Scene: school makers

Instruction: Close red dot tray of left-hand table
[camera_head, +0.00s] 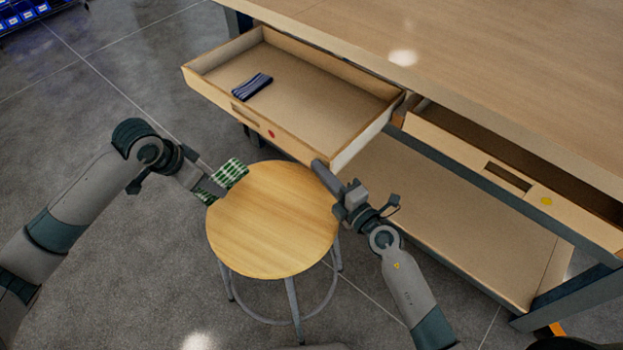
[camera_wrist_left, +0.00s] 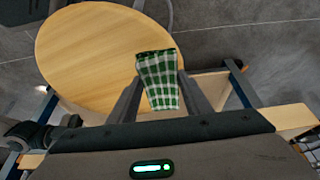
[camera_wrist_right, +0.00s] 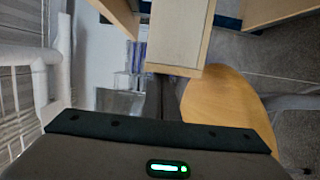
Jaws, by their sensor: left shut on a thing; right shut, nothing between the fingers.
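The red dot tray (camera_head: 290,98) is a wooden drawer, pulled far out from under the table (camera_head: 450,60). Its front panel bears a red dot (camera_head: 271,134) and a handle slot. A folded dark blue striped cloth (camera_head: 252,87) lies inside. My right gripper (camera_head: 322,170) is shut and empty, its tips at the near corner of the drawer front; I cannot tell whether they touch. The drawer also shows close ahead in the right wrist view (camera_wrist_right: 178,35). My left gripper (camera_head: 212,182) is shut on a folded green checked cloth (camera_head: 231,173), which also shows in the left wrist view (camera_wrist_left: 158,80).
A round wooden stool (camera_head: 272,222) stands in front of the drawer, between my arms. A yellow dot drawer (camera_head: 470,150) to the right is partly open. A lower shelf (camera_head: 450,225) runs beneath the table.

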